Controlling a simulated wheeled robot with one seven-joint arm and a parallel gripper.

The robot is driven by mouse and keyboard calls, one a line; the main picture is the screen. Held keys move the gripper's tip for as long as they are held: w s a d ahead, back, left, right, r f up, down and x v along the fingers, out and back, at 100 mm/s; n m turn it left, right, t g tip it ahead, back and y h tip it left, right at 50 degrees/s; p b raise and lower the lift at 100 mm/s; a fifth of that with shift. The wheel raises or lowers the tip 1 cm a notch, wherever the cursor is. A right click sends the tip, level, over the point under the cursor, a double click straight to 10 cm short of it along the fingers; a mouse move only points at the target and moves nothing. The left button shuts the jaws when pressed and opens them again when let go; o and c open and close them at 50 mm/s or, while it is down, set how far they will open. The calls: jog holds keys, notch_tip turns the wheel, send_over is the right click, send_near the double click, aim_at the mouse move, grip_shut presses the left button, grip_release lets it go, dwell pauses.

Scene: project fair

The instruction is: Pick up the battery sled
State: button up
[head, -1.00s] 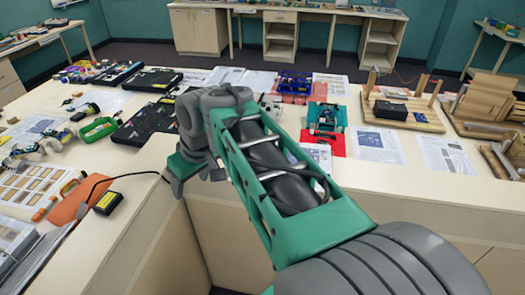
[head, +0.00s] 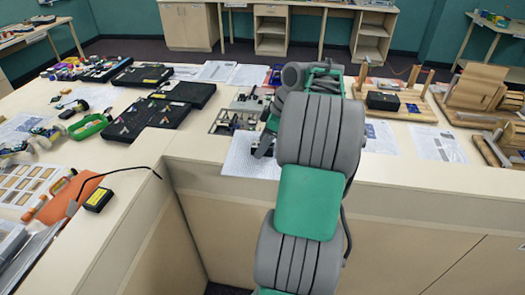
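I cannot single out the battery sled with certainty. A group of small grey and dark parts (head: 235,121) lies on the table just left of my arm.
Black cases (head: 150,117) and a green-framed item (head: 90,126) lie to the left. A black box with a yellow label (head: 98,199) and its cable are nearer. A wooden stand with a black box (head: 383,100) is at the right.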

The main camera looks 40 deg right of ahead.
aim_at(257, 144)
jog(key=shift+w+f, duration=0.1)
jog(key=shift+f, duration=0.1)
jog(key=shift+c, duration=0.2)
jog(key=c, duration=1.3)
jog(key=shift+r, duration=0.15)
notch_tip(257, 144, up, 3)
jog(key=shift+r+p, duration=0.1)
jog(key=shift+p, duration=0.2)
jog(key=s+a+r, duration=0.1)
jog(key=s+r, duration=0.2)
jog(key=s, duration=0.1)
jog(key=s+a+r+p, duration=0.1)
jog(key=s+a+r, duration=0.1)
jog(key=s+r, duration=0.1)
jog(key=s+a+r+p, duration=0.1)
jog(key=s+a+r, duration=0.1)
jog(key=s, duration=0.4)
jog(key=shift+a+r, duration=0.2)
jog(key=shift+r, duration=0.65)
